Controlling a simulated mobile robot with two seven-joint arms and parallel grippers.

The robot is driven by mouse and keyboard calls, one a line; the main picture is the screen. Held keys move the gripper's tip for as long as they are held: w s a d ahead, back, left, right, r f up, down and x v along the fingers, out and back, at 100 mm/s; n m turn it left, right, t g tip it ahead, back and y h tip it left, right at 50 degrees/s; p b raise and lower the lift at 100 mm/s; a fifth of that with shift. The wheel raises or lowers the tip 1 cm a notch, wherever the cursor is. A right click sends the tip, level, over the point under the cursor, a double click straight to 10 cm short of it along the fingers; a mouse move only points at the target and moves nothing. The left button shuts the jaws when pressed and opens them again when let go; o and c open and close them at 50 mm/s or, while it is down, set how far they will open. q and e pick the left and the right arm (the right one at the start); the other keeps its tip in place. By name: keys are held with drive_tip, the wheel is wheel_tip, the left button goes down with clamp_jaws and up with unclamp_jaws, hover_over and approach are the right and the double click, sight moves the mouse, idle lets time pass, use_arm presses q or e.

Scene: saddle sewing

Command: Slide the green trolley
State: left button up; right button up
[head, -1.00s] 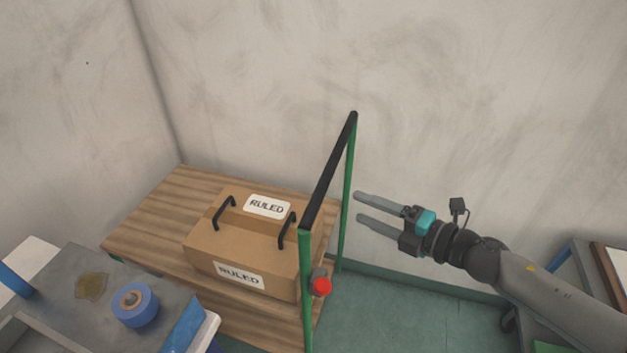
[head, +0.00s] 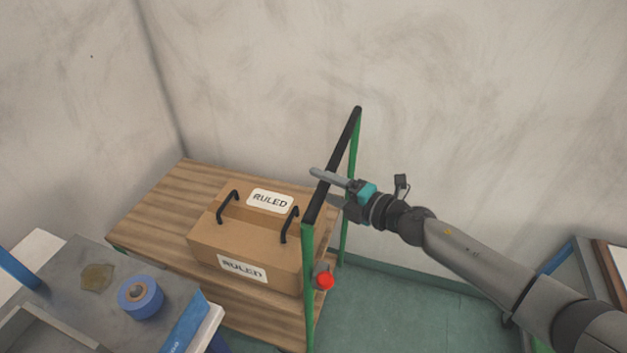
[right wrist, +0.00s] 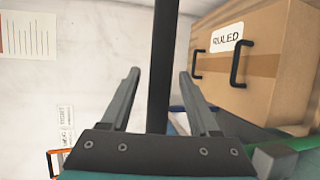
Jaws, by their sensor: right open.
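The green trolley has a wooden deck (head: 150,218) and a green upright frame topped by a black handle bar (head: 345,135). It stands against the back wall. A brown box labelled RULED (head: 215,243) with black handles sits on it. My right gripper (head: 325,188) is at the handle bar, one finger passing over it and the other partly hidden behind it. In the right wrist view the black bar (right wrist: 165,65) runs between the two open fingers of the gripper (right wrist: 160,95), with gaps on both sides. My left gripper is not in view.
A grey table (head: 70,310) with a blue tape roll (head: 140,298) stands at the front left, close to the trolley. A red knob (head: 325,281) is on the trolley's near end. Green floor (head: 400,310) is clear to its right. Shelving (head: 585,262) stands at the far right.

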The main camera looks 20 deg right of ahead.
drive_tip(key=shift+x, duration=1.55)
drive_tip(key=shift+c, duration=0.4)
clamp_jaws()
